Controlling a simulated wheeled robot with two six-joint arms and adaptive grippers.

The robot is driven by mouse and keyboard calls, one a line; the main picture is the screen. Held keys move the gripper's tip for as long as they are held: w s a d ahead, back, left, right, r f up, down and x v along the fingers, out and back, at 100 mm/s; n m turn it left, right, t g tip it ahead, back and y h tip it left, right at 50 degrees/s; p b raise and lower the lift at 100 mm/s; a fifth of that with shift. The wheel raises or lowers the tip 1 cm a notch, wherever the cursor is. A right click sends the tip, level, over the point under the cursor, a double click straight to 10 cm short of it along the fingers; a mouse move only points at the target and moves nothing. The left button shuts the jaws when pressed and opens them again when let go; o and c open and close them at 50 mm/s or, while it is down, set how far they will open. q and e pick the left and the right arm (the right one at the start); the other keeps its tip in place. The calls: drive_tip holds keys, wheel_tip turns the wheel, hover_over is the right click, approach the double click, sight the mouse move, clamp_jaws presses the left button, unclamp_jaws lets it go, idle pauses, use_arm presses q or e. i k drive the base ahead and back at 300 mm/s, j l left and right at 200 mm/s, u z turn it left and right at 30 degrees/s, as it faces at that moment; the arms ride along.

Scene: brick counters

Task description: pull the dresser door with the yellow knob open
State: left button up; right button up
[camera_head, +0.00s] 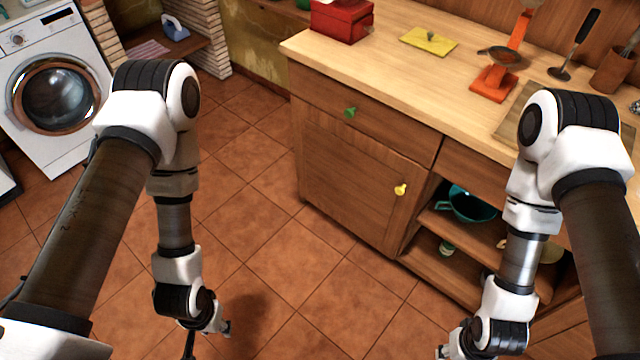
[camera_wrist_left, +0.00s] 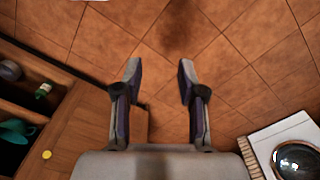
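The dresser door (camera_head: 345,190) is a brown wooden panel below a drawer and looks shut, flush with the dresser front. Its yellow knob (camera_head: 400,189) sits near the upper right of the door. In the left wrist view the knob (camera_wrist_left: 47,155) shows at the lower left. My left gripper (camera_wrist_left: 158,77) is open and empty, pointing at the floor, apart from the knob. In the head view it is at the bottom, left of the dresser, partly hidden by its wrist. My right gripper (camera_head: 442,352) is mostly cut off at the bottom edge, in front of the open shelves.
A drawer with a green knob (camera_head: 350,112) is above the door. Open shelves with a teal pot (camera_head: 468,204) are right of it. The countertop (camera_head: 400,75) holds a red box (camera_head: 341,20) and an orange scale (camera_head: 498,75). Tiled floor before the door is clear. A washing machine (camera_head: 52,90) stands far left.

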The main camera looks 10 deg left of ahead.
sight(371, 188)
drive_tip(key=k+j+z, duration=0.1)
drive_tip(key=z, duration=0.25)
drive_tip(key=k+j+z, duration=0.1)
drive_tip(key=z, duration=0.25)
drive_tip(key=k+z, duration=0.1)
drive_tip(key=z, duration=0.25)
